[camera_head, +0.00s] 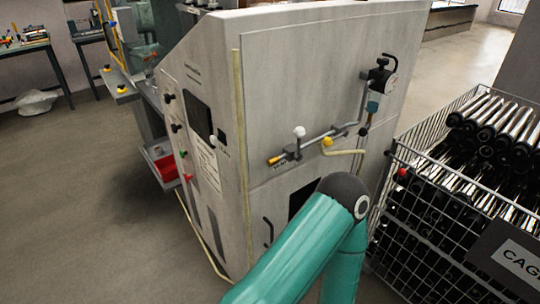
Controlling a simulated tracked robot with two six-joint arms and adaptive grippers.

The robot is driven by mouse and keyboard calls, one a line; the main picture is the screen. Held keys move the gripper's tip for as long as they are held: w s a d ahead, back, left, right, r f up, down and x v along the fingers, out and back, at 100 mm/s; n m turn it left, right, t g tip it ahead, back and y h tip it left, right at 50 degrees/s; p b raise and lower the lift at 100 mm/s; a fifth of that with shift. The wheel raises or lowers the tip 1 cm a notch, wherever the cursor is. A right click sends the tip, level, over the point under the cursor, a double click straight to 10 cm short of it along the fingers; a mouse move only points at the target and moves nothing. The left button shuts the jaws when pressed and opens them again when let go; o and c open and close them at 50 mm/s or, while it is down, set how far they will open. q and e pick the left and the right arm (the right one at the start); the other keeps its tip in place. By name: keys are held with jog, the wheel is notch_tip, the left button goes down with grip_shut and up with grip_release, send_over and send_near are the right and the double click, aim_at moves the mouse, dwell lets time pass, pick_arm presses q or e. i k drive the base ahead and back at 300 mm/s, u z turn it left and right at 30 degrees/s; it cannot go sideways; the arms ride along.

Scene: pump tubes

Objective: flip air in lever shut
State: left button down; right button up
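A grey cabinet (300,80) fills the middle of the view. On its side panel a thin metal air pipe (318,139) runs slanted, with a yellow-orange end (275,160) at lower left. A lever with a white ball knob (299,132) stands up from the pipe. My teal arm rises in front of the cabinet's lower part.
A wire cage (440,235) full of metal-ended tubes (495,125) stands close at the right. A gauge and regulator (380,78) hang at the panel's upper right. A red bin (165,165) is left of the cabinet. The floor (80,220) at left is clear.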

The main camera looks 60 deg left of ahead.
aim_at(326, 141)
jog(key=z, duration=1)
jog(key=i, duration=0.1)
jog(key=u, duration=2.25)
